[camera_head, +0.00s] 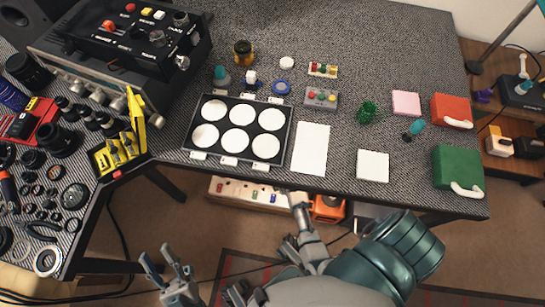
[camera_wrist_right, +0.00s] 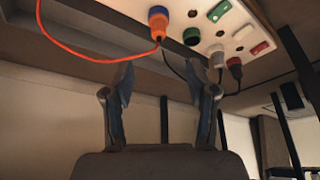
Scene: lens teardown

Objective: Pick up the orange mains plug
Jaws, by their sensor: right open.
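The orange mains plug (camera_wrist_right: 157,25) shows in the right wrist view, joined to a blue part at the pale panel. An orange cable loops from it to the left. My right gripper (camera_wrist_right: 161,82) is open and empty, its two fingers pointing up below the plug, with a gap between them and the plug. In the head view my right gripper (camera_head: 299,205) is near the table's front edge, and I cannot make out the plug there. My left gripper (camera_head: 166,262) is open and empty at the lower left of the head view.
The pale socket panel (camera_wrist_right: 265,25) carries a green socket (camera_wrist_right: 191,36), a grey plug (camera_wrist_right: 216,61) and a red plug (camera_wrist_right: 235,68). In the head view it sits below the worktable (camera_head: 380,60). An orange object (camera_head: 328,208) is to its right. Dark cables hang nearby.

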